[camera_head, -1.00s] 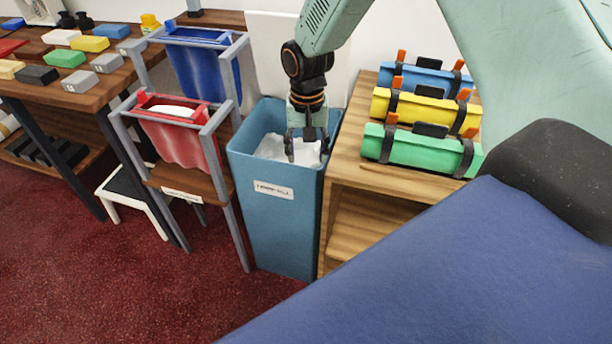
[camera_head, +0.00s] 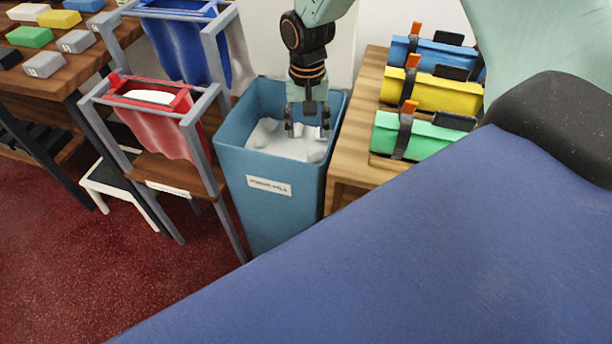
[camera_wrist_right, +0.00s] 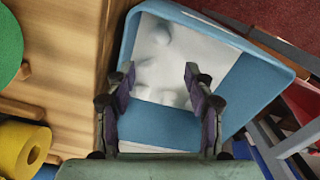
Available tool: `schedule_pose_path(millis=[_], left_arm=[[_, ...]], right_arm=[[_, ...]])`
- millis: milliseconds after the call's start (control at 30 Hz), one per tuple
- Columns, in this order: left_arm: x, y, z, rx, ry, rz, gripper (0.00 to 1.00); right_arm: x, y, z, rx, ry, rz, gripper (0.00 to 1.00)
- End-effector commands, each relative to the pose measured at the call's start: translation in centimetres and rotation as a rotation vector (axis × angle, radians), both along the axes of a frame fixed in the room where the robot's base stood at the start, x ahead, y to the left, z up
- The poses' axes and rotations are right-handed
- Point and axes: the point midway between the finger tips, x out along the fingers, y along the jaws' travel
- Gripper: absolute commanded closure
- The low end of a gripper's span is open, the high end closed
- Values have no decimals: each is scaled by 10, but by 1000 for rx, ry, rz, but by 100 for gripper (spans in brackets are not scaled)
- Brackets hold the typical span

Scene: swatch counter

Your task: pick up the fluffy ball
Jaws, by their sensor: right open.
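A tall blue bin (camera_head: 270,215) with a white label stands at the middle of the head view, and its rim shows in the right wrist view (camera_wrist_right: 130,40). White material (camera_head: 285,141) with rounded lumps lies inside it. One rounded white lump (camera_wrist_right: 160,33) may be the fluffy ball, but I cannot tell it surely from the rest. My right gripper (camera_head: 307,131) points down into the bin's mouth, above or at the white material. In the right wrist view its fingers (camera_wrist_right: 158,88) are apart with nothing between them. My left gripper is not in view.
A wooden shelf with green (camera_head: 415,141), yellow (camera_head: 430,92) and blue (camera_head: 440,55) rolls stands right of the bin. Grey frames with red (camera_head: 150,120) and blue (camera_head: 185,50) cloth bags stand left. A table with coloured blocks (camera_head: 30,37) is at far left.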

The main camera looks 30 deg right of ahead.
Motion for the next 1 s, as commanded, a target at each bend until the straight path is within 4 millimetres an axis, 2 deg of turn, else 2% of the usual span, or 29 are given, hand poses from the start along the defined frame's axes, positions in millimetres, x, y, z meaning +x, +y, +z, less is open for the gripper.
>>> schedule_pose_path(millis=[33,500,767,867,1000], left_arm=[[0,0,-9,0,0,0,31],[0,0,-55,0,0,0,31],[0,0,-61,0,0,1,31],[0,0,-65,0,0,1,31],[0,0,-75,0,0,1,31]], right_arm=[[-1,1,-9,-1,1,1,47],[-3,4,-54,0,0,2,47],[-2,3,-63,-1,1,2,47],[-2,3,-73,0,1,2,47],[-2,3,-96,-1,3,2,47]])
